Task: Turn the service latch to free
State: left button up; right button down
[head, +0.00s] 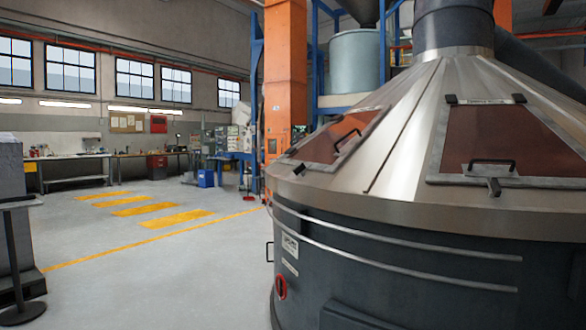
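No service latch can be made out for certain. A large dark round machine (400,268) with a steel cone top (405,140) fills the right side of the head view. Its near hatch (478,128) is closed and has a black handle (491,163), with a small dark catch (494,187) below it. A second hatch (338,138) sits further left on the cone. A red oval fitting (281,287) is on the machine's lower left side. Neither of my grippers is in view.
The grey floor (150,280) left of the machine is open, with yellow stripes (130,205) and a yellow line. A dark post (18,250) and grey block stand at the left edge. An orange column (285,90) and workbenches (75,170) are further back.

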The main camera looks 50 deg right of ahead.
aim_at(300, 170)
jog(key=z, duration=1.7)
jog(key=i+j, duration=0.25)
jog(key=i, duration=0.2)
jog(key=i+j, duration=0.25)
jog(key=i, duration=0.15)
